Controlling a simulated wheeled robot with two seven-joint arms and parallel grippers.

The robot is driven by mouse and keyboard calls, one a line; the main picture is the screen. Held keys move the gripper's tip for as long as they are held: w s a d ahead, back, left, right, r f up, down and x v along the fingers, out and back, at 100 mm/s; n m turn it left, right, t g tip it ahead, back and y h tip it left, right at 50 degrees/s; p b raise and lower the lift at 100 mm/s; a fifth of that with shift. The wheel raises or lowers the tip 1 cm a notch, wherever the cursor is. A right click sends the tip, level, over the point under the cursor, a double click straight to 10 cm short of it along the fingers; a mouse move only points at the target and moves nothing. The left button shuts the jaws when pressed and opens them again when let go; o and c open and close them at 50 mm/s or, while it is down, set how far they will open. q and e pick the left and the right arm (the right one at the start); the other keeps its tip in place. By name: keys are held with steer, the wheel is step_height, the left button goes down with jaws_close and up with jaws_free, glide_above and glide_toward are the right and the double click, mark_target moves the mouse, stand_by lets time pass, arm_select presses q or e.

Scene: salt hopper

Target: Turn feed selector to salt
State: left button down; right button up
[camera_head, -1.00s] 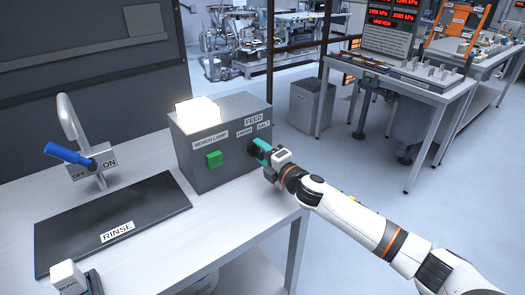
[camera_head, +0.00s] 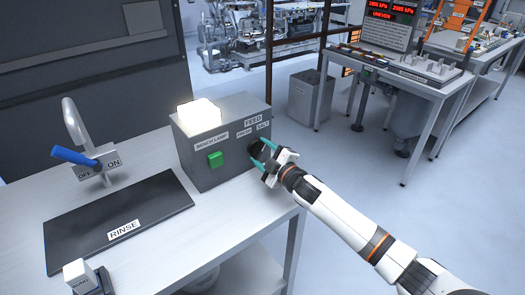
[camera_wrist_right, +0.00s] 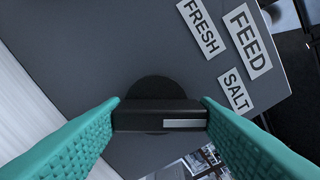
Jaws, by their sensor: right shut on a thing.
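The feed selector is a black knob with a raised bar (camera_wrist_right: 140,118) on the grey control box. It also shows in the head view (camera_head: 254,146), partly hidden by my fingers. In the wrist view a pale stripe lies on the bar's right half, pointing right, toward the side of the SALT label (camera_wrist_right: 235,89). The FRESH label (camera_wrist_right: 201,27) is higher up. My right gripper (camera_head: 261,151) is shut on the knob, one teal finger at each end of the bar (camera_wrist_right: 160,115). My left gripper is not in view.
The control box (camera_head: 240,172) carries a lit lamp (camera_head: 198,112) and a green button (camera_head: 215,160). Left of it are a blue-handled tap (camera_head: 75,157) and a dark RINSE mat (camera_head: 150,205). A white block (camera_head: 77,273) stands at the front left.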

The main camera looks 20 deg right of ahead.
steer(key=shift+f, duration=0.1)
stand_by(0.5)
steer(key=o, duration=1)
steer(key=b+v, duration=0.1)
steer(key=v, duration=1.1)
steer(key=shift+s, duration=0.1)
